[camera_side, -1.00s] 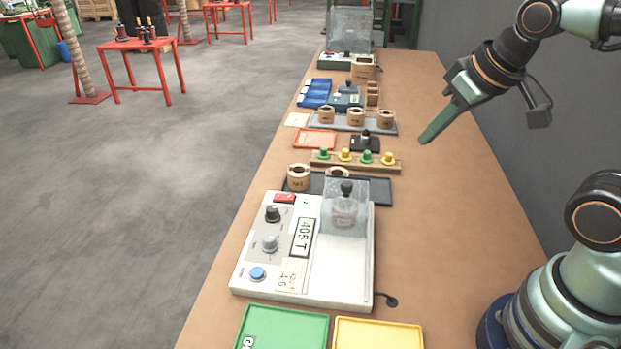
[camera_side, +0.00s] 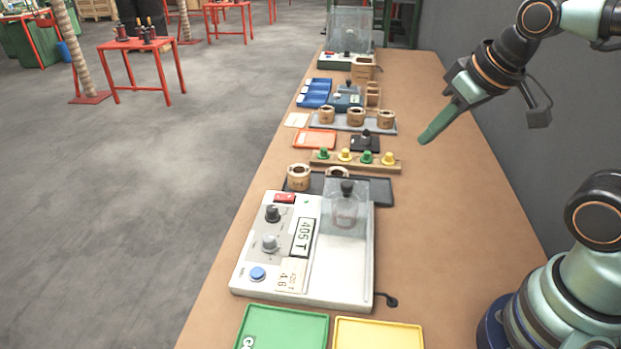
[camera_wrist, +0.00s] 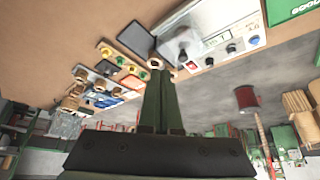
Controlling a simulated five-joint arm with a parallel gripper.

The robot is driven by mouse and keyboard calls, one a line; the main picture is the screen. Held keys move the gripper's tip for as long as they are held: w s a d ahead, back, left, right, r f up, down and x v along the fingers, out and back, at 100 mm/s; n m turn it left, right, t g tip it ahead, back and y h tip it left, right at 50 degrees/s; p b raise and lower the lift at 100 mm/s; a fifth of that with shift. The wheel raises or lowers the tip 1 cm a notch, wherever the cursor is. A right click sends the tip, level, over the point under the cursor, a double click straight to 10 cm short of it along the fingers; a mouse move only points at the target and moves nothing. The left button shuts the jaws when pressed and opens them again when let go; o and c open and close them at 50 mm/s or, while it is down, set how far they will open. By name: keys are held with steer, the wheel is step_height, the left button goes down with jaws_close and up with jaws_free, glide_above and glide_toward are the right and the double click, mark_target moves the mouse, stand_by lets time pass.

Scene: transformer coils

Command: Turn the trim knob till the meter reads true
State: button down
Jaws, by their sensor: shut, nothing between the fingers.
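The white meter box (camera_side: 343,270) stands on the bench in the side view, with a display (camera_side: 303,238) reading "405 T". A black knob (camera_side: 272,214) and a grey knob (camera_side: 269,243) sit on its panel; I cannot tell which is the trim knob. A label (camera_side: 291,275) beside the display seems to read "420 T" and "4.6". A clear cover (camera_side: 346,210) stands on the box. My gripper (camera_side: 425,139) is shut and empty, raised over the right of the bench, well apart from the box. The box also shows in the wrist view (camera_wrist: 222,40), upside down.
A blue button (camera_side: 257,273) and red switch (camera_side: 284,198) are on the panel. Green (camera_side: 283,310) and yellow (camera_side: 379,322) trays lie in front. Behind stand wooden coils (camera_side: 299,177), a dark tray (camera_side: 378,190) and a peg rack (camera_side: 325,163). The bench's right side is clear.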

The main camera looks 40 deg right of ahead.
steer(key=c, duration=1.1)
jaws_free()
steer(key=o, duration=0.5)
steer(key=shift+w+a+r, duration=0.1)
steer(key=shift+w+a, duration=0.1)
steer(key=shift+m+g+y, duration=0.3)
steer(key=shift+m+g, duration=0.3)
steer(key=shift+g, duration=0.3)
steer(key=w+a, duration=0.5)
steer(key=shift+w+r, duration=0.25)
steer(key=shift+r, duration=0.1)
steer(key=m+g, duration=0.3)
steer(key=g, duration=0.1)
glide_toward(269, 236)
steer(key=f, duration=0.9)
steer(key=shift+s+a+f, duration=0.15)
steer(key=shift+s+a, duration=0.05)
steer(key=shift+a, duration=0.1)
steer(key=shift+t, duration=0.3)
steer(key=shift+c, duration=0.2)
jaws_close()
